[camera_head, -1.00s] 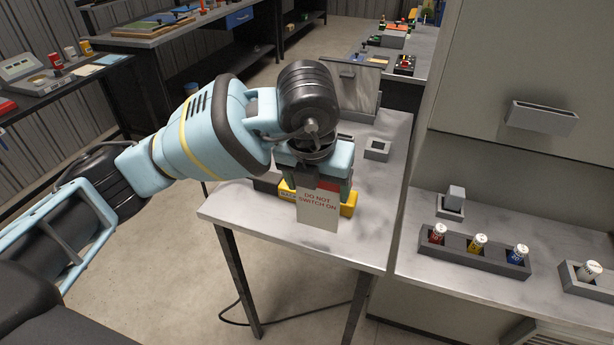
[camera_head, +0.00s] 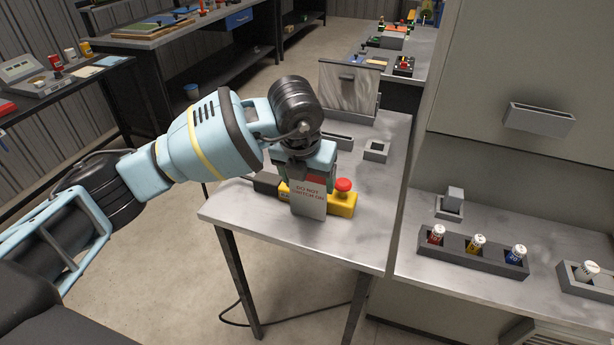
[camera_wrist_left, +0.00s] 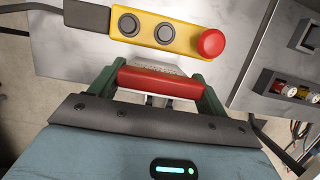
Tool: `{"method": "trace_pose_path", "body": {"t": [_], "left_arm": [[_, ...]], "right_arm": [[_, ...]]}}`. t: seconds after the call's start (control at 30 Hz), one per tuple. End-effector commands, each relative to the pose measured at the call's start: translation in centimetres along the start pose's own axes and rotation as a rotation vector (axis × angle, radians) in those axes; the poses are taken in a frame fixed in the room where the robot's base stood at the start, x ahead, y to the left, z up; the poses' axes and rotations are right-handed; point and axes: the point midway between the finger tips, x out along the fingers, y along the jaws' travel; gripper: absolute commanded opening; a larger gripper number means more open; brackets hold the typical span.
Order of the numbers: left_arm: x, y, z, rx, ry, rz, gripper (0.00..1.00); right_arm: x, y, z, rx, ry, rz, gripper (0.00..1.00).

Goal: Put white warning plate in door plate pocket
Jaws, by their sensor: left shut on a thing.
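The white warning plate (camera_head: 308,199) with red "DO NOT SWITCH ON" lettering hangs upright below my left gripper (camera_head: 309,176), which is shut on it. In the left wrist view the gripper (camera_wrist_left: 160,85) grips a red strip (camera_wrist_left: 160,82), with a thin pale edge of the plate beyond it. The plate is in front of the yellow button box (camera_head: 340,203). A grey pocket (camera_head: 541,118) is fixed on the pale door at the right, apart from the plate; I take it for the door plate pocket. My right gripper is not seen.
The yellow box with its red button (camera_wrist_left: 211,42) lies on the grey table (camera_head: 365,240). A small square holder (camera_head: 376,151) and a slotted holder stand behind. At right, a dark rack (camera_head: 470,251) holds red, yellow and blue capped cylinders below the door.

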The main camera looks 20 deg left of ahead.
Motion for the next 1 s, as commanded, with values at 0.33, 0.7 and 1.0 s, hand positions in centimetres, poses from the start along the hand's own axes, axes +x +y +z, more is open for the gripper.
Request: {"method": "trace_pose_path", "body": {"t": [0.33,0.7,1.0], "left_arm": [[0.3,0.0,-0.1,0.000,0.000,0.000,0.54],[0.3,0.0,-0.1,-0.001,-0.001,0.000,0.98],[-1.6,0.0,0.2,0.000,-0.005,-0.002,0.98]], "right_arm": [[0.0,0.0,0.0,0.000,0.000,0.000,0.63],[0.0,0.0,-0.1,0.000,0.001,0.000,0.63],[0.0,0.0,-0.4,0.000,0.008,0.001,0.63]]}}
